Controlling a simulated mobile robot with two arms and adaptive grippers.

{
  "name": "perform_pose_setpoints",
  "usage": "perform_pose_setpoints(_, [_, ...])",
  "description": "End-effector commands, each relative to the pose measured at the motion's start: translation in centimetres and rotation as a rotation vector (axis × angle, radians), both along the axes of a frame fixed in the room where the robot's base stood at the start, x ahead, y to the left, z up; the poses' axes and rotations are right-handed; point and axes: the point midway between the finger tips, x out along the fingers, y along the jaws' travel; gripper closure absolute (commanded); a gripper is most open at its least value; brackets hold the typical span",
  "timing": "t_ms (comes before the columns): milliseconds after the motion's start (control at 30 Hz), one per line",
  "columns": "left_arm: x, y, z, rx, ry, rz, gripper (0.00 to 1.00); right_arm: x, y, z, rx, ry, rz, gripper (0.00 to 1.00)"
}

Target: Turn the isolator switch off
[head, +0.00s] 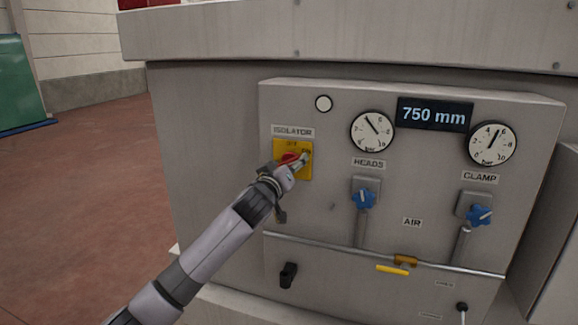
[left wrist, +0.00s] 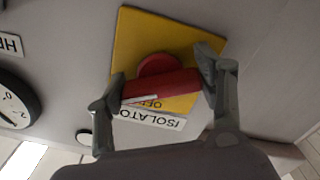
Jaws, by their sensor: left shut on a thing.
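The isolator switch is a red rotary handle (head: 289,158) on a yellow plate (head: 308,174), under the ISOLATOR label (head: 293,132). My left gripper (head: 297,160) covers part of it in the head view. In the left wrist view, which is upside down, the red handle (left wrist: 165,86) lies between the two fingers of my left gripper (left wrist: 158,86), one at each end. The gripper is shut on it. The handle lies at a slant to the ISOLATOR label and partly covers the plate's OFF marking. My right gripper is not in view.
The grey panel (head: 330,207) also carries two gauges (head: 372,131) (head: 492,144), blue air valves (head: 364,198) (head: 480,215), a 750 mm display (head: 433,115) and a yellow lever (head: 392,269). A black knob (head: 288,275) sits below the switch. The floor (head: 75,190) at left is clear.

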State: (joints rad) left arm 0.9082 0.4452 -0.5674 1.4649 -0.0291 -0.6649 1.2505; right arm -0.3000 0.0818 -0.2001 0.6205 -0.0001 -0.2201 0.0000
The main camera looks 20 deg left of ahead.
Motion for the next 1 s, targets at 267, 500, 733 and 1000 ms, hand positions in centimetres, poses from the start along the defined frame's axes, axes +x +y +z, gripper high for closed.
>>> perform_pose_setpoints(267, [0.0, -0.1, -0.2, -0.05, 0.003, 0.0, 0.66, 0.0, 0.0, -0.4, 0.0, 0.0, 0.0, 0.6])
perform_pose_setpoints(500, [0.0, -0.1, -0.3, -0.2, 0.009, -0.001, 0.66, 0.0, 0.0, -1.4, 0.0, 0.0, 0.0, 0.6])
perform_pose_setpoints(733, [0.0, -0.2, -0.1, -0.413, 0.016, -0.001, 0.66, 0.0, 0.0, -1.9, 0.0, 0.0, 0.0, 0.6])
perform_pose_setpoints(1000, [0.0, -0.2, 0.2, -0.665, 0.025, 0.0, 0.66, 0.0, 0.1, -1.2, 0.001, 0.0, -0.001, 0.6])
